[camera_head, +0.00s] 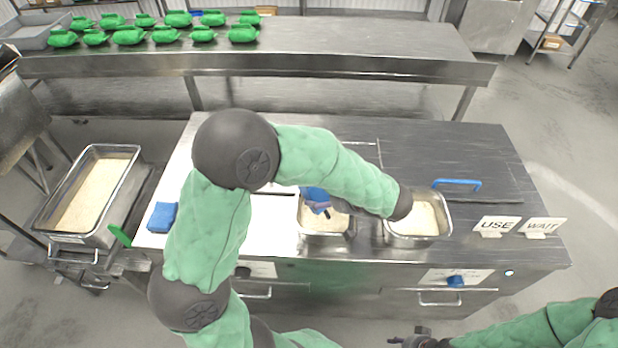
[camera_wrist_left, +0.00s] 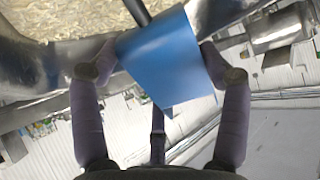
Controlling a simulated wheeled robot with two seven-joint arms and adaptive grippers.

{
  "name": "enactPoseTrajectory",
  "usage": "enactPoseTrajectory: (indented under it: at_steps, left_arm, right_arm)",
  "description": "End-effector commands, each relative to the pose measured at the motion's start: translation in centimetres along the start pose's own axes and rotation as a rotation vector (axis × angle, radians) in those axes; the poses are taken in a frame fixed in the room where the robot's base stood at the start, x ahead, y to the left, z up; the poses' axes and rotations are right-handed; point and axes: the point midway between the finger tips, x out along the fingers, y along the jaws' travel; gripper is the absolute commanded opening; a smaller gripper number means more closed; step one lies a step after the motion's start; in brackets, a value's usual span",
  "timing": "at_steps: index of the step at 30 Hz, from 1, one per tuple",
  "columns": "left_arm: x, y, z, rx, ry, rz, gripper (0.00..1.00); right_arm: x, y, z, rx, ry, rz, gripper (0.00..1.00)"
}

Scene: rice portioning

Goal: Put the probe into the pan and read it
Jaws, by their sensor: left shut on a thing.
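The probe shows as a blue block (camera_head: 314,194) with a dark stem in the head view, over the left rice pan (camera_head: 324,239). In the left wrist view, its blue body (camera_wrist_left: 170,62) sits between the fingers, and its dark stem points toward the rice (camera_wrist_left: 70,18). My left gripper (camera_wrist_left: 166,65) is shut on the probe. The stem's tip is out of the wrist view, so I cannot tell if it touches the rice. No reading is legible. A second rice pan (camera_head: 447,231) is partly behind my left forearm. My right gripper (camera_head: 410,341) is low at the bottom edge.
Signs USE (camera_head: 497,226) and WAIT (camera_head: 542,227) stand at the counter's right. A blue handle (camera_head: 457,183) lies behind the right pan. Green bundles (camera_head: 128,36) line the back table. The counter's back right is clear.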

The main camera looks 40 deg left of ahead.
Motion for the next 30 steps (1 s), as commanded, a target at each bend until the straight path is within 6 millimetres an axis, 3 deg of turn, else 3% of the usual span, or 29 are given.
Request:
enactPoseTrajectory:
  at_steps: [30]
  left_arm:
    - [-5.0, 0.0, -6.2, -0.001, 0.000, 0.002, 0.44]
  right_arm:
    - [-1.9, -0.7, 0.1, 0.000, 0.000, 0.000, 0.40]
